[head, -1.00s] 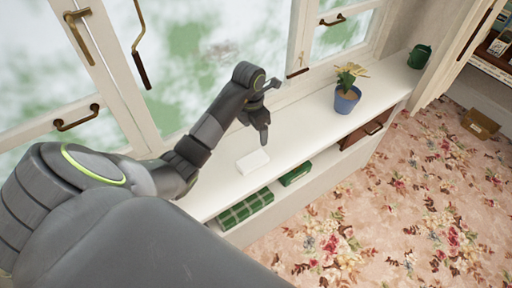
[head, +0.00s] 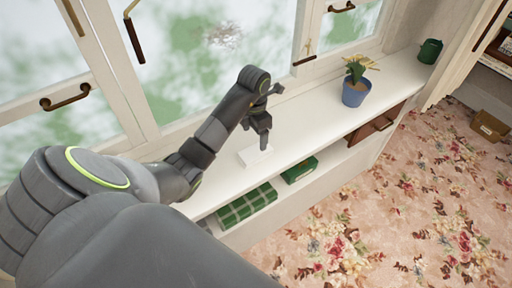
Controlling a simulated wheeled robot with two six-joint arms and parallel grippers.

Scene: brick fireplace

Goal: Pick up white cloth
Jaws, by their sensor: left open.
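The white cloth (head: 255,157) is a small flat white piece lying on the white window shelf, near its front edge. My left gripper (head: 264,136) is over the cloth, pointing down, with a finger close to its far right side. It is open, and the cloth lies under it. I cannot tell whether the finger touches the cloth. The right gripper is not in view.
The white shelf (head: 310,113) runs along the windows. A blue pot with a plant (head: 355,93) and a green can (head: 430,51) stand to the right. A green plaid box (head: 247,205) and a green box (head: 299,170) sit in the lower shelf.

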